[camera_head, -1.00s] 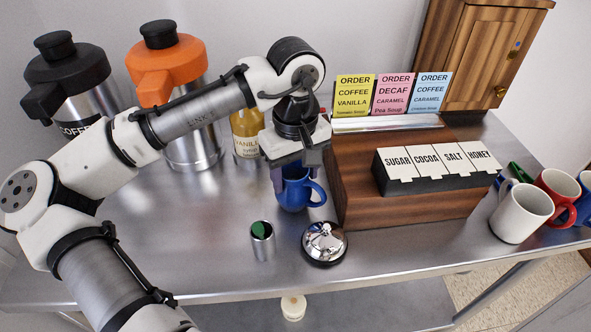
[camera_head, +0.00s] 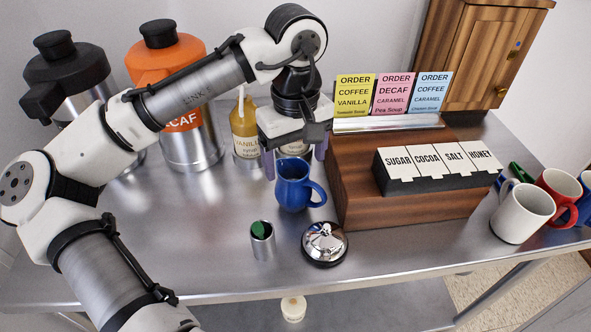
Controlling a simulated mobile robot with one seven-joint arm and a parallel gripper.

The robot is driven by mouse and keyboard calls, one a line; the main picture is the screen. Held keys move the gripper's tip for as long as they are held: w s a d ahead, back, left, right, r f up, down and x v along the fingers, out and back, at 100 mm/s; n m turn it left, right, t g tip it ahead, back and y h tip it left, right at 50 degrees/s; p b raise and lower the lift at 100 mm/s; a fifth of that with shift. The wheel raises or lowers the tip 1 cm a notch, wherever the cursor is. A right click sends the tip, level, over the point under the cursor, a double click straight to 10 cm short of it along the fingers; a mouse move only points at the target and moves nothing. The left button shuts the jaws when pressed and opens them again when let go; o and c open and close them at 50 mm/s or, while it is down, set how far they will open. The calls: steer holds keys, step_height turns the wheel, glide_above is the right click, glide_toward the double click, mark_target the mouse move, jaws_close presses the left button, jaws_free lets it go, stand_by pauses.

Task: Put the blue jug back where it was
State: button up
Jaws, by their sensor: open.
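The blue jug (camera_head: 293,188) stands upright on the steel counter, left of the wooden block, with its handle toward the right. My gripper (camera_head: 294,164) is open just above and behind the jug's top. One purple finger shows to the left of the jug and the other to the right near the block. The jug's rim shows below the gripper, and nothing is held between the fingers.
A vanilla syrup bottle (camera_head: 243,125) and orange-topped decaf dispenser (camera_head: 188,140) stand behind left. Mugs (camera_head: 522,213) stand far right.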

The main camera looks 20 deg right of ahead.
step_height(320, 180, up, 8)
steer(key=shift+b, duration=0.3)
